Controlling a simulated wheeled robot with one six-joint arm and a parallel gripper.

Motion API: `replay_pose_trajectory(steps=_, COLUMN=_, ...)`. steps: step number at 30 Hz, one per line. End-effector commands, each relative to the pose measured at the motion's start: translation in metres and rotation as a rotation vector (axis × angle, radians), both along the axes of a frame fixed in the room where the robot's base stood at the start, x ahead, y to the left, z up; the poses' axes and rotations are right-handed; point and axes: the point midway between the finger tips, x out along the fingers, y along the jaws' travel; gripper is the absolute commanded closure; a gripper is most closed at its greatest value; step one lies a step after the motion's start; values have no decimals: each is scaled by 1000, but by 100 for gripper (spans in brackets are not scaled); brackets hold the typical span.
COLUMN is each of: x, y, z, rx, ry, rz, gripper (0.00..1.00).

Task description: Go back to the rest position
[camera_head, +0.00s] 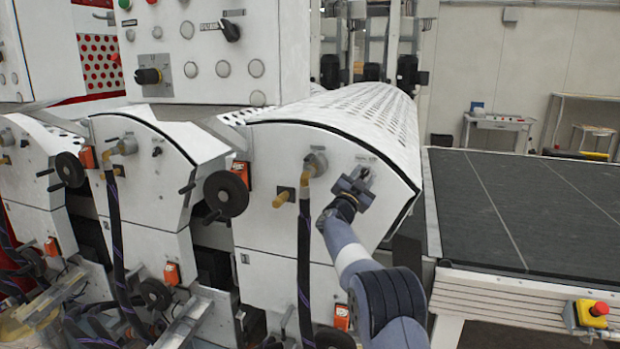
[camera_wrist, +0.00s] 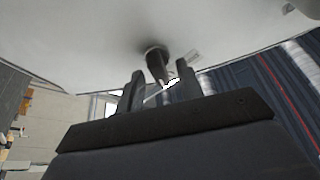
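My gripper (camera_head: 355,183) is at the white end panel of the rightmost roller unit (camera_head: 270,160), on the panel's upper right. In the wrist view my gripper (camera_wrist: 160,72) has its two dark fingers spread apart. A small dark knob (camera_wrist: 155,58) sticks out from the white panel and shows between the fingertips. I see gaps between it and the fingers, so it does not look clamped. I cannot tell how deep it sits between them. In the head view the knob is mostly hidden by my gripper.
Left of my gripper are a yellow-handled valve with a black hose (camera_head: 305,250) and a black handwheel (camera_head: 226,194). A dark conveyor bed (camera_head: 520,205) lies to the right, with a red emergency stop (camera_head: 599,309) at its front. A control cabinet (camera_head: 210,50) stands above.

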Motion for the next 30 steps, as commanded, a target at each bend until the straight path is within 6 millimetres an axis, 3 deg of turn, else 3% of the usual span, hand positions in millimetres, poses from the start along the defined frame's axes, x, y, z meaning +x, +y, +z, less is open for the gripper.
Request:
replay_pose_trajectory(steps=16, x=-5, y=4, z=-4, rx=-1, ry=2, rz=1, gripper=65)
replay_pose_trajectory(steps=30, x=-53, y=32, z=-24, rx=-1, ry=1, rz=2, gripper=65)
